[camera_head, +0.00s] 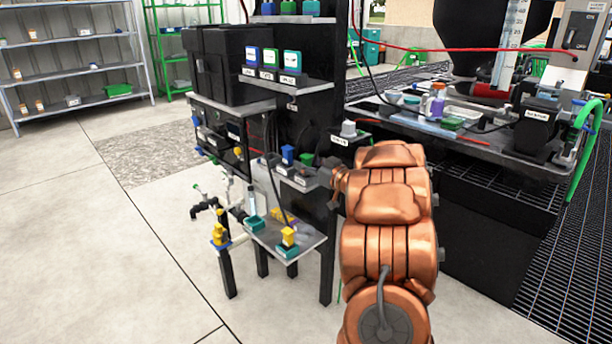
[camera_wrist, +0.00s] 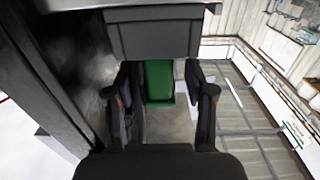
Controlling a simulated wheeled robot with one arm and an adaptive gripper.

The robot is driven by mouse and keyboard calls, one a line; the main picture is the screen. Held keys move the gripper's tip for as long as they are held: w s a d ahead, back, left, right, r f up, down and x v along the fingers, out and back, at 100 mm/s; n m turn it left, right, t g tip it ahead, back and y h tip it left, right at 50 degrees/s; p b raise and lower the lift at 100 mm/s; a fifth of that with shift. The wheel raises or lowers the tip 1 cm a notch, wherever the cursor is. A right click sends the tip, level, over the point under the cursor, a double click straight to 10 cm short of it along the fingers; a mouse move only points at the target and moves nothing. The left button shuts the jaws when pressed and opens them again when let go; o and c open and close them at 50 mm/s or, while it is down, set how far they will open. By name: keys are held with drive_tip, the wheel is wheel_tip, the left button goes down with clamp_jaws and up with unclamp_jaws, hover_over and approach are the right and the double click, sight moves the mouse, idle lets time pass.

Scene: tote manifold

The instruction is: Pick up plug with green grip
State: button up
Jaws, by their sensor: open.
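The plug with the green grip (camera_head: 307,159) stands on a small grey ledge in the head view, just right of a blue-gripped plug (camera_head: 287,153). In the wrist view, its green grip (camera_wrist: 159,82) shows between the two dark fingers of my gripper (camera_wrist: 163,108). The fingers are apart, with a visible gap to the right of the green grip. I cannot tell how deep it sits between them. In the head view my gripper (camera_head: 330,180) is close beside the ledge, and its fingertips are hard to make out. The lower part of the plug is hidden.
A black upright panel (camera_head: 310,115) stands behind the ledge. A lower shelf (camera_head: 297,238) holds yellow-gripped parts (camera_head: 289,237). A white-topped part (camera_head: 348,129) sits on another ledge to the right. The floor (camera_head: 120,260) at the left is clear.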

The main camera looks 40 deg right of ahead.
drive_tip(key=shift+w, duration=0.3)
drive_tip(key=shift+c, duration=0.2)
clamp_jaws()
